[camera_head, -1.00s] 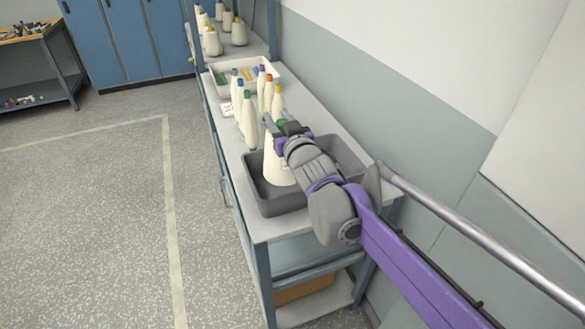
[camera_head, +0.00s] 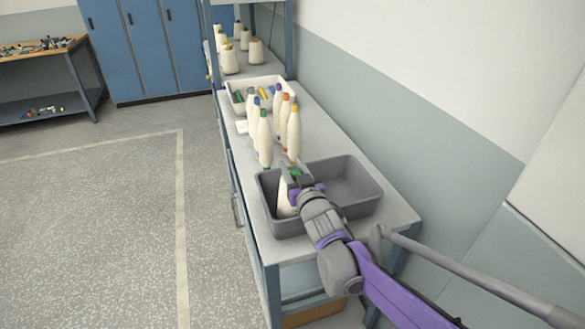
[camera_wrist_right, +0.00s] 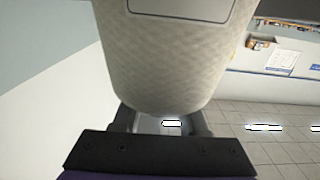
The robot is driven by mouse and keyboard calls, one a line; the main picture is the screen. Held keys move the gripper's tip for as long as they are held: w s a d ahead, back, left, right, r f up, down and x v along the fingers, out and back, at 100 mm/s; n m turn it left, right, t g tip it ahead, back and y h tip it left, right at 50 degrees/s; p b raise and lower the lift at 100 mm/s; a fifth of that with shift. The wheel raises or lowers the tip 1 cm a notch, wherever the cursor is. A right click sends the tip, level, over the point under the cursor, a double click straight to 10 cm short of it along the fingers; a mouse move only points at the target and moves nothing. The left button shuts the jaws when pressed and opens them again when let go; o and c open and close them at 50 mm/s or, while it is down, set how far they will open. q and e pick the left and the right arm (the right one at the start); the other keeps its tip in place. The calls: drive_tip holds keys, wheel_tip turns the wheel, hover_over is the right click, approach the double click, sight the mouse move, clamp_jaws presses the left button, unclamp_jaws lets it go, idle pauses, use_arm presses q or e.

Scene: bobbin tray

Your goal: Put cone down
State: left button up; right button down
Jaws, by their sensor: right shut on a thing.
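A cream yarn cone (camera_head: 284,201) with a green tip stands roughly upright in the left part of a dark grey tray (camera_head: 350,208). My right gripper (camera_head: 289,178) is shut on it near its top. The arm and gripper hide part of the cone, and I cannot tell whether its base touches the tray floor. In the right wrist view the cone (camera_wrist_right: 175,60) fills the upper middle, between the fingers. My left gripper is not in view.
Several cones with coloured tips (camera_head: 264,138) stand on the table (camera_head: 318,130) behind the grey tray. A white tray (camera_head: 228,98) with small coloured pieces lies farther back. More cones (camera_head: 257,51) stand on the shelf. The grey tray's right part is empty.

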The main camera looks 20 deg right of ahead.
drive_tip(key=shift+c, duration=2.2)
unclamp_jaws()
drive_tip(key=shift+r, duration=0.1)
drive_tip(key=s, duration=1.2)
drive_tip(key=s+f+g, duration=1.3)
drive_tip(key=s+f, duration=0.6)
drive_tip(key=s, duration=0.5)
drive_tip(key=shift+a+f+h, duration=0.3)
drive_tip(key=shift+f, duration=0.1)
